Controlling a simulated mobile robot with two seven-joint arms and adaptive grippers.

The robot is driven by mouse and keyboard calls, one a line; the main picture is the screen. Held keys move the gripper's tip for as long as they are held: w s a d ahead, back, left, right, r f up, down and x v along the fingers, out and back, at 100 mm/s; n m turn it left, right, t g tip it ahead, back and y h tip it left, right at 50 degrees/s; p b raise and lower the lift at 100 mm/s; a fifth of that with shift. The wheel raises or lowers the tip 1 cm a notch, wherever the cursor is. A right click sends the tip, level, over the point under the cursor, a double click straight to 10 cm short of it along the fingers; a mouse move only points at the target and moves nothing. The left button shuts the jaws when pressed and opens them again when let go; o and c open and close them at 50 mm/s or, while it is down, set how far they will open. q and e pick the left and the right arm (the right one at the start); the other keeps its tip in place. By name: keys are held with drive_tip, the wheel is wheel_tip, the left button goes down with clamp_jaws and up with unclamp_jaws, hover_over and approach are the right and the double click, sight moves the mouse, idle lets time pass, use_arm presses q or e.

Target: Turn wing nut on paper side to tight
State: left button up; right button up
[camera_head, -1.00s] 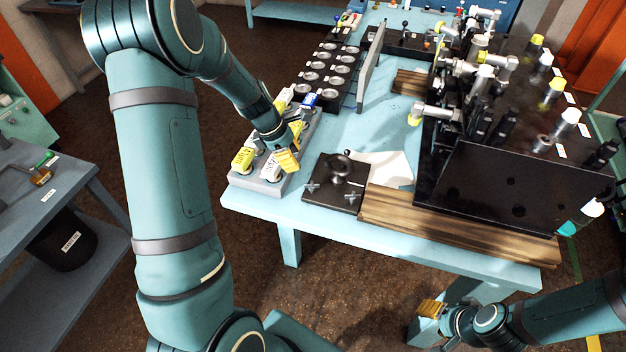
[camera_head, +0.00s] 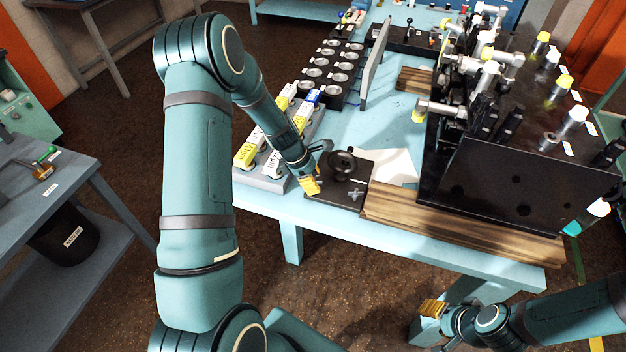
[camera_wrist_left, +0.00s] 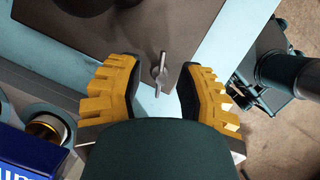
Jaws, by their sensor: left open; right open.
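A dark square plate (camera_head: 330,192) with a black round knob (camera_head: 342,165) lies near the front edge of the light blue table. A silver wing nut (camera_head: 355,195) is on its right part, nearer the white paper (camera_head: 394,166). My left gripper (camera_head: 311,187), with yellow fingers, is over the plate's left part and hides the other wing nut spot. In the left wrist view, my left gripper (camera_wrist_left: 165,95) is open, with a wing nut (camera_wrist_left: 159,72) in the gap just beyond the fingertips, apart from both. My right gripper (camera_head: 432,308) is open and empty, low in front of the table.
A grey rack with yellow and white labelled parts (camera_head: 247,150) stands left of the plate. A wooden board (camera_head: 420,215) and a large black manifold block (camera_head: 520,190) are to the right. Bare tabletop (camera_head: 375,125) lies behind the plate.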

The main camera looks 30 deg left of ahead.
use_arm(q)
clamp_jaws()
drive_tip(key=shift+m, duration=0.3)
drive_tip(key=m+g, duration=0.1)
drive_tip(key=m, duration=0.2)
drive_tip(key=shift+m+g+h, duration=0.3)
drive_tip(key=m+g+b, duration=0.1)
drive_tip(key=m, duration=0.3)
drive_tip(key=shift+w+m+g, duration=0.1)
drive_tip(key=shift+m+g, duration=0.2)
drive_tip(key=shift+g, duration=0.1)
drive_tip(key=m+g, duration=0.1)
drive_tip(key=m, duration=0.2)
drive_tip(key=shift+w+m+b, duration=0.1)
drive_tip(key=shift+m+b, duration=0.2)
drive_tip(key=m+g+y, duration=0.1)
drive_tip(key=m, duration=0.2)
drive_tip(key=shift+d+f+m+g+b, duration=0.1)
drive_tip(key=shift+m+g+b, duration=0.2)
drive_tip(key=shift+b, duration=0.05)
drive_tip(key=m+y, duration=0.1)
drive_tip(key=m, duration=0.2)
drive_tip(key=m+g+y, duration=0.1)
drive_tip(key=m, duration=0.1)
drive_tip(key=shift+d+m+b, duration=0.1)
drive_tip(key=shift+m+b, duration=0.3)
drive_tip(key=shift+m, duration=0.3)
